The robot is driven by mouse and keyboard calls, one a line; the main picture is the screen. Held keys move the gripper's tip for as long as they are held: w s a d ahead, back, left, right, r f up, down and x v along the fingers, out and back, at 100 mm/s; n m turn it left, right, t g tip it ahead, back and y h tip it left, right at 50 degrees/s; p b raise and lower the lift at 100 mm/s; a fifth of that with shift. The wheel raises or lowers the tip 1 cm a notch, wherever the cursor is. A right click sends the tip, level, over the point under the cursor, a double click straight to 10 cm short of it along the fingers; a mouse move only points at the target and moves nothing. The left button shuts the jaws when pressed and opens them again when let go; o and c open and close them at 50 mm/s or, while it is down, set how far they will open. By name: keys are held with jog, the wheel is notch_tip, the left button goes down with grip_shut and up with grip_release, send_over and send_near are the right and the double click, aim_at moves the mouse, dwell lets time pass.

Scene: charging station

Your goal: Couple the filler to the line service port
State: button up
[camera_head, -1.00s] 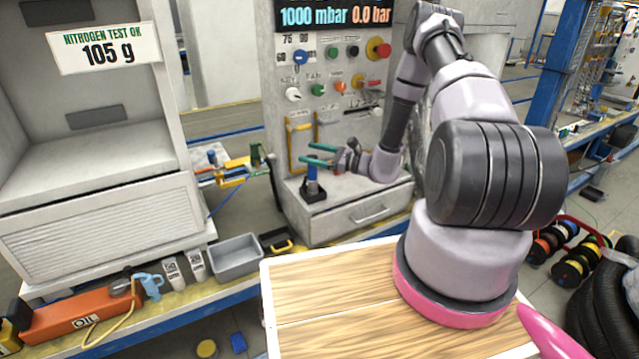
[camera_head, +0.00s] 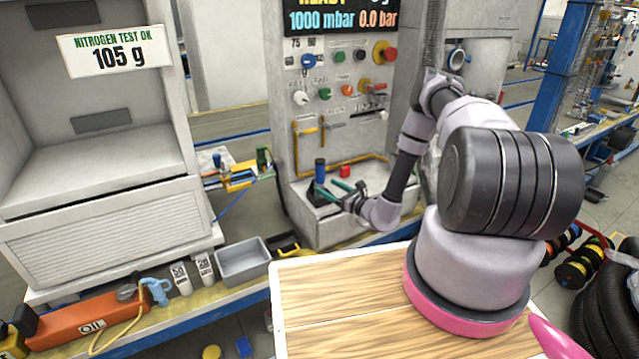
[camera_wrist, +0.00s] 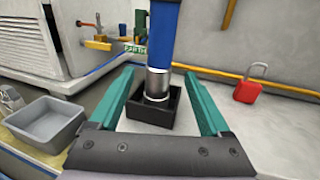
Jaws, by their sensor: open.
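The filler (camera_head: 320,170), a blue upright cylinder with a metal collar, stands in a small black holder on the grey cabinet's ledge. In the wrist view, the filler (camera_wrist: 160,45) rises from the black holder (camera_wrist: 135,112). My gripper (camera_head: 329,190) is low beside the filler, its green fingers open. In the wrist view, the fingers (camera_wrist: 158,80) lie left and right of the filler, with gaps on both sides. Brass fittings (camera_head: 240,175) with a green part stand on the bench to the left; I cannot tell which is the line service port.
A red padlock (camera_wrist: 250,85) sits on the ledge right of the holder. A yellow pipe (camera_wrist: 220,72) runs along the cabinet behind. A grey bin (camera_head: 243,260) is at lower left. The cabinet's control panel (camera_head: 340,75) rises above the ledge.

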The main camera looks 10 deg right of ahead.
jog(key=x, duration=0.8)
jog(key=shift+w+a, duration=0.1)
grip_shut()
